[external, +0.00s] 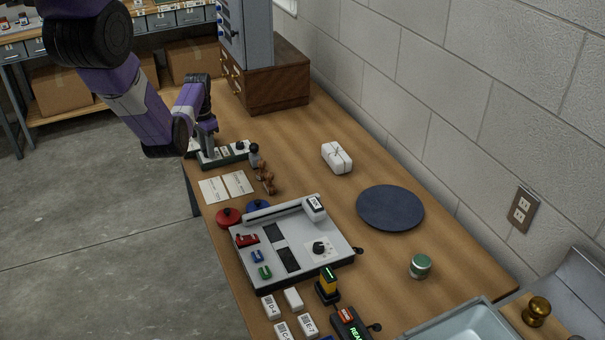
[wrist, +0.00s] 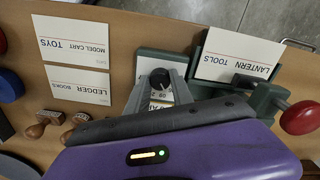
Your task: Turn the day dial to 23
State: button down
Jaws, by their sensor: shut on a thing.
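A green-based date stamp press (wrist: 150,62) stands at the far left end of the table; it also shows in the external view (external: 236,154). It has a black knob (wrist: 160,78) and, just below it, small dial bands (wrist: 160,96) with printed characters too small to read. My gripper (external: 207,128) is low over the press. The gripper is shut on the day dial, as far as I can tell. The dial's set day cannot be read.
A LANTERN TOOLS card (wrist: 238,55) rests on the press, near a red-knobbed handle (wrist: 300,117). Two cards (wrist: 75,35) (wrist: 78,92) and wooden stamps (wrist: 42,124) lie beside it. Red (external: 228,217) and blue pads and a grey console (external: 335,240) stand closer to the camera.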

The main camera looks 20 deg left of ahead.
jog(key=m, duration=0.3)
jog(key=shift+w+r+m, duration=0.1)
jog(key=shift+m, duration=0.2)
jog(key=m, duration=0.4)
jog(key=shift+m, duration=0.3)
jog(key=m, duration=0.4)
jog(key=shift+m, duration=2.2)
jog(key=c, duration=1.1)
grip_release()
